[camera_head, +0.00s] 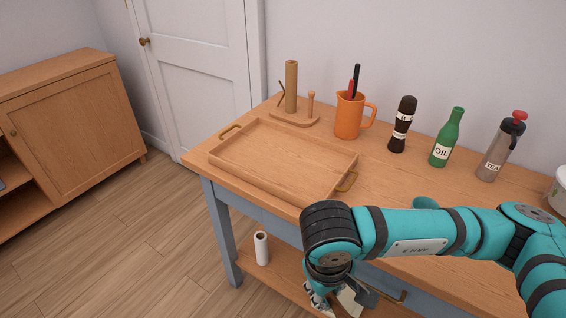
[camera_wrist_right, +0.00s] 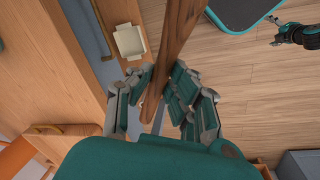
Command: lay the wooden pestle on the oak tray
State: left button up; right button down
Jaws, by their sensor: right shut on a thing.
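The oak tray (camera_head: 282,158) lies empty on the table's left part, with a brass handle at each end. My right gripper (camera_head: 325,302) hangs low in front of the table edge, below and right of the tray, partly hidden by its wrist. In the right wrist view my right gripper (camera_wrist_right: 158,108) is shut on the wooden pestle (camera_wrist_right: 176,42), a long brown shaft extending out past the fingers. The pestle cannot be made out in the head view. My left gripper (camera_wrist_right: 275,31) shows small at the right wrist view's edge, fingers apart and empty, over the floor.
Behind the tray stand a wooden roll holder (camera_head: 291,88) and an orange jug (camera_head: 349,116) with utensils. A dark mill (camera_head: 402,125), green oil bottle (camera_head: 447,138) and tea flask (camera_head: 501,150) line the back. A white roll (camera_head: 261,248) stands on the lower shelf.

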aim_at(274, 171)
jog(key=i, duration=1)
